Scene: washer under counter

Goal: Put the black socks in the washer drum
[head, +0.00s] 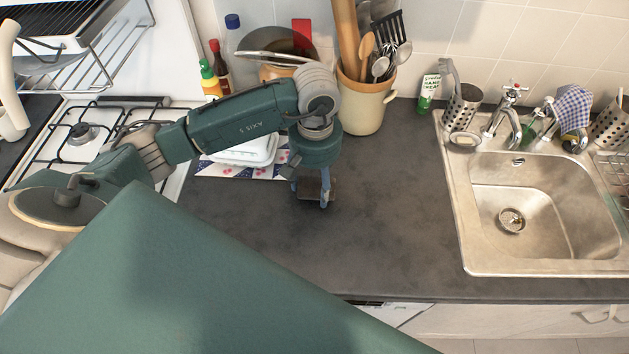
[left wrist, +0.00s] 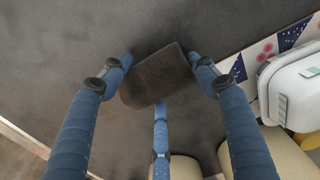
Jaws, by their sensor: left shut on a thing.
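My left gripper (head: 318,194) is over the dark counter, in the middle of the head view, with its fingers pointing down. It is shut on the black socks (head: 309,188), a small dark folded piece. In the left wrist view the socks (left wrist: 155,77) lie between the blue fingers of the gripper (left wrist: 160,80). Whether they touch the counter I cannot tell. The washer drum is not visible; only a strip of white front shows below the counter edge. My right gripper is not in view.
The dark counter (head: 400,220) is clear between my left gripper and the steel sink (head: 570,200) at right. A utensil crock (head: 362,105) stands behind the gripper. A white container (head: 247,150) sits on a patterned cloth. A gas hob (head: 75,150) is at left.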

